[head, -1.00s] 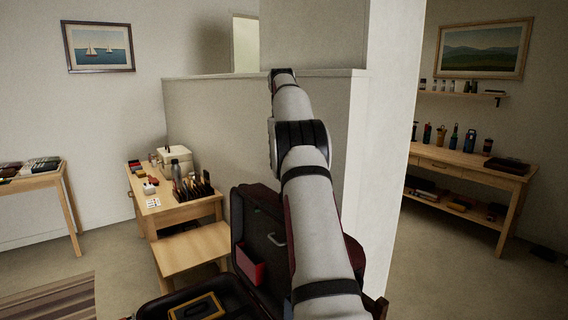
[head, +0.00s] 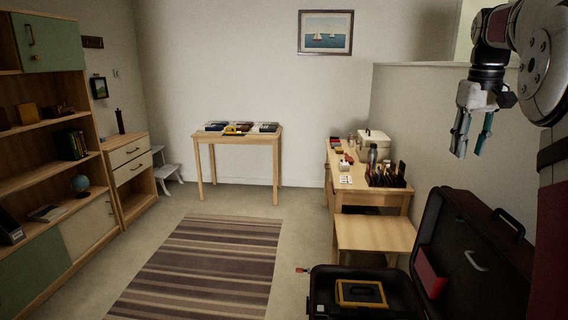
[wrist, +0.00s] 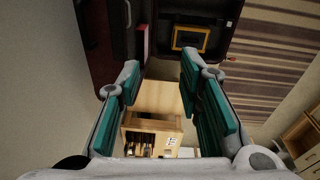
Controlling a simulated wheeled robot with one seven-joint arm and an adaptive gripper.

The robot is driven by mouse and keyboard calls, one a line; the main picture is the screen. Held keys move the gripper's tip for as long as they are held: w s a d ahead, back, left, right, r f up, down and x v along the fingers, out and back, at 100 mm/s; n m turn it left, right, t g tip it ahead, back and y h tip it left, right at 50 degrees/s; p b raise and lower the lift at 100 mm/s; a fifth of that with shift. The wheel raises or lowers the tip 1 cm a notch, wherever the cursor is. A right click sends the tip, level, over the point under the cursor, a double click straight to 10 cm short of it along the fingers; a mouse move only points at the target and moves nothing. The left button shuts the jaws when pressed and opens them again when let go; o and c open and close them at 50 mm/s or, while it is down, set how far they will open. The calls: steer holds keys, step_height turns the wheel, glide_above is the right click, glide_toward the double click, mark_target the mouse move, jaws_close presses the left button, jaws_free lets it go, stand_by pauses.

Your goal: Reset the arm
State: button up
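My arm is folded up at the right of the head view. My gripper (head: 472,132) hangs from it with its fingers pointing down, in the air in front of the low partition wall and above the open suitcase (head: 432,225). The two teal-padded fingers stand apart with nothing between them. In the wrist view, my gripper (wrist: 160,82) is also spread and empty, and the small wooden bench (wrist: 158,98) shows beyond the gap. The suitcase lies open on the floor with its lid raised, and a yellow-framed dark item (head: 361,292) lies in it.
A desk (head: 365,190) with a bottle, a white box and several small items stands behind the bench. A table (head: 238,138) with books stands at the back wall. Shelves (head: 40,188) line the left. The striped rug (head: 205,262) and floor around it are clear.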

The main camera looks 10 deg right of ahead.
steer(key=s+a+n+t, duration=0.1)
steer(key=s+a, duration=0.5)
steer(key=a, duration=0.5)
steer(key=s+a+t, duration=0.1)
steer(key=s+a, duration=0.4)
steer(key=a, duration=0.6)
steer(key=s+a+f, duration=0.5)
steer(key=s+f, duration=0.1)
steer(key=s, duration=0.2)
steer(key=s+a+f+n+t, duration=0.1)
steer(key=s+a+f, duration=0.4)
steer(key=s, duration=0.3)
steer(key=shift+s+f+y, duration=0.15)
steer(key=shift+f+y, duration=0.25)
steer(key=shift+f, duration=0.15)
